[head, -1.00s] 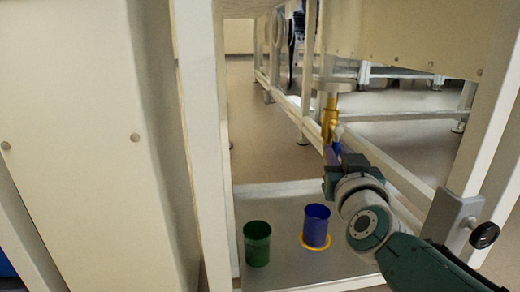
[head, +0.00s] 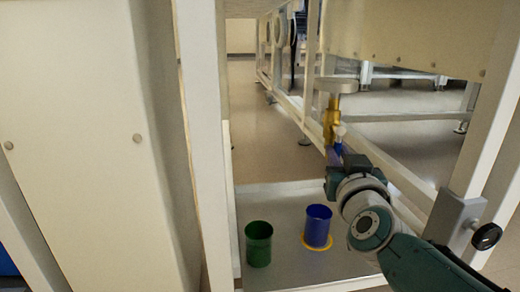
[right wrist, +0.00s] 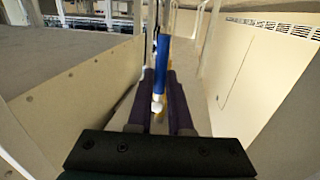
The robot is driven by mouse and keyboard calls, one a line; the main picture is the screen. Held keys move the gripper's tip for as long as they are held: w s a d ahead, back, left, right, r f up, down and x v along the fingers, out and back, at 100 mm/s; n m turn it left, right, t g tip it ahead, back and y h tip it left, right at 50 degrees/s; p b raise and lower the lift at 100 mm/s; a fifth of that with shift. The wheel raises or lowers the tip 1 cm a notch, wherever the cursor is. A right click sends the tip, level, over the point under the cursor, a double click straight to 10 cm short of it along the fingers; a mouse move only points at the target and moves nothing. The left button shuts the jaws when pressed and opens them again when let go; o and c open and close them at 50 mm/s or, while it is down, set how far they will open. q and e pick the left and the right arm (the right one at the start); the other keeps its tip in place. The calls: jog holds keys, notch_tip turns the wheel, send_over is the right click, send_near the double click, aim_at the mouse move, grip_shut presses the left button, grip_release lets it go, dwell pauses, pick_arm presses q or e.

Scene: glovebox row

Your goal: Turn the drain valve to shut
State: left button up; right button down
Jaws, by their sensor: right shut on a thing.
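The drain valve (head: 331,118) has a brass body hanging under a round pale flange at the upper middle of the head view. Its blue lever (right wrist: 161,62) shows in the right wrist view, running between my two dark fingers and beyond their tips. My right gripper (head: 335,154) is just below the brass body and is shut on the lever. In the head view the fingers hide most of the lever. A small white part (head: 341,130) sits beside the brass body. My left gripper is in neither view.
A green cup (head: 258,244) and a blue cup (head: 318,226) stand on a grey tray (head: 285,205) below. A yellow ring (head: 304,243) surrounds the blue cup's base. White frame posts (head: 203,130) stand left and right. A black knob (head: 487,236) sits on the right post.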

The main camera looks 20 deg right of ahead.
jog(key=shift+w+a+r+m+g+y+p, duration=0.15)
jog(key=shift+a+r+m+y+p, duration=0.55)
jog(key=shift+m+p, duration=1.35)
jog(key=shift+w+a+r+m+g+y+p, duration=0.2)
jog(key=shift+a+r+m+y+p, duration=0.5)
jog(key=shift+m, duration=2.45)
jog(key=shift+w+a+r+m+g+y+p, duration=0.15)
jog(key=shift+a+r+m+y+p, duration=0.55)
jog(key=shift+m+p, duration=1.4)
jog(key=shift+d+r+m+b, duration=0.25)
jog(key=shift+m+b, duration=0.25)
jog(key=shift+m, duration=0.1)
jog(key=c, duration=0.8)
grip_release()
jog(key=shift+f, duration=0.1)
jog(key=shift+c, duration=0.2)
jog(key=shift+s, duration=0.1)
